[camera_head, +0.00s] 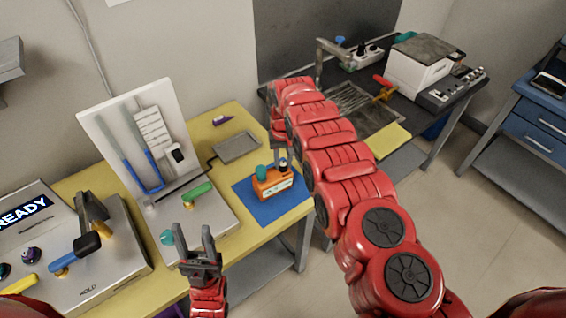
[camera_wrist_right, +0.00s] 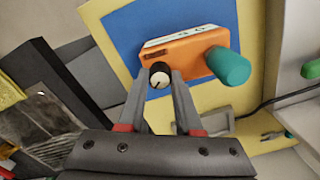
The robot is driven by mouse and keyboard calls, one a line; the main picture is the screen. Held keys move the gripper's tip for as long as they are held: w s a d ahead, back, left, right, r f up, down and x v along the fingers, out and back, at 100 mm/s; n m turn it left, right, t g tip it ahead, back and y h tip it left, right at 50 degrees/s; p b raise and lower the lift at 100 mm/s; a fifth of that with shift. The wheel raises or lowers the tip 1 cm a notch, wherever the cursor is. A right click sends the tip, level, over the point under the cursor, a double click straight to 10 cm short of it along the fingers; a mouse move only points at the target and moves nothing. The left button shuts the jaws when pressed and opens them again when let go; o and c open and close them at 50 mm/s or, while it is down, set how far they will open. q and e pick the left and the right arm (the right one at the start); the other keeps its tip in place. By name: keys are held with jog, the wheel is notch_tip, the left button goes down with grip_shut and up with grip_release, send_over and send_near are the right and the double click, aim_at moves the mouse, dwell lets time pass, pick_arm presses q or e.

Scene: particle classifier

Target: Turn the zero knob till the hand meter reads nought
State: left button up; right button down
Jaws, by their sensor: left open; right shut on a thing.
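The hand meter is an orange box (camera_head: 272,184) on a blue mat (camera_head: 262,206) on the yellow table; it also shows in the right wrist view (camera_wrist_right: 190,48). A teal cylinder (camera_wrist_right: 229,66) stands on it at one end. The zero knob (camera_wrist_right: 159,76), black with a pale face and a dark mark, is at its other end. My right gripper (camera_wrist_right: 160,82) is shut on the knob, one finger on each side. The meter's reading cannot be made out. My left gripper (camera_head: 207,248) is open and empty, in front of the table's front edge.
A grey panel with a green handle (camera_head: 196,194) and a white upright board (camera_head: 130,120) stand left of the mat. A grey tray (camera_head: 237,148) lies behind it. At the left is a console with a READY display (camera_head: 22,212). A dark bench (camera_head: 440,108) with instruments stands at the back right.

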jog(key=shift+w+m+b, duration=0.1)
jog(key=shift+m+b, duration=0.25)
jog(key=shift+m, duration=0.45)
dwell(0.8)
jog(key=c, duration=0.6)
grip_release()
jog(key=shift+r, duration=0.6)
notch_tip(320, 180, up, 7)
jog(key=shift+f+b, duration=0.1)
jog(key=shift+b, duration=1.1)
notch_tip(320, 180, up, 5)
jog(key=p, duration=0.4)
send_over(283, 163)
jog(key=shift+r+b, duration=0.55)
jog(key=shift+r, duration=1.65)
